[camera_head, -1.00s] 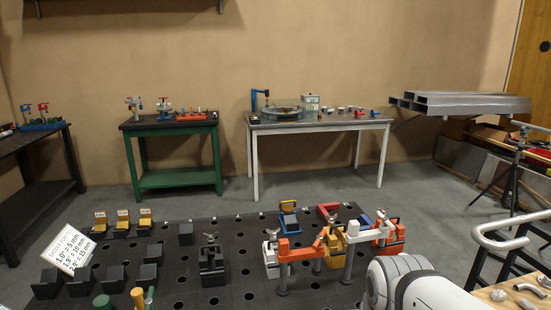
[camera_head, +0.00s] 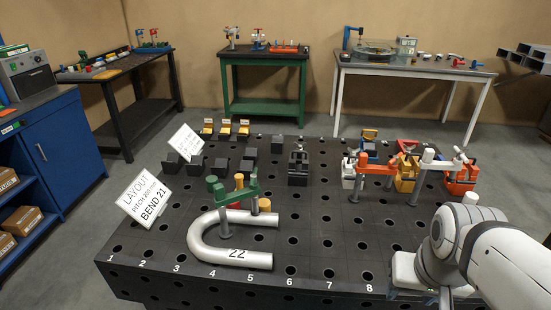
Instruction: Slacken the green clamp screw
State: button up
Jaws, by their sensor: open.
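A green clamp (camera_head: 237,194) stands on the black perforated table (camera_head: 330,235), over a grey U-shaped tube (camera_head: 205,240) marked 22. The clamp has a green arm, a round green knob (camera_head: 212,180) at its left end and a tan upright peg (camera_head: 239,181) near its middle. A shorter tan peg (camera_head: 265,205) stands beside it to the right. Which part is the screw is too small to tell for certain. My white arm shows at the lower right, well apart from the clamp. My gripper is not in view.
Red-and-orange clamps (camera_head: 377,170) and a yellow block (camera_head: 405,180) crowd the table's right side. A black fixture (camera_head: 298,165) stands behind the green clamp.

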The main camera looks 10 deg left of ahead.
aim_at(253, 177)
jog(key=z, duration=0.4)
jog(key=k, duration=0.1)
jog(key=u, duration=2.85)
jog(key=k, duration=0.75)
jog(key=z, duration=1.1)
jog(key=i, duration=1.15)
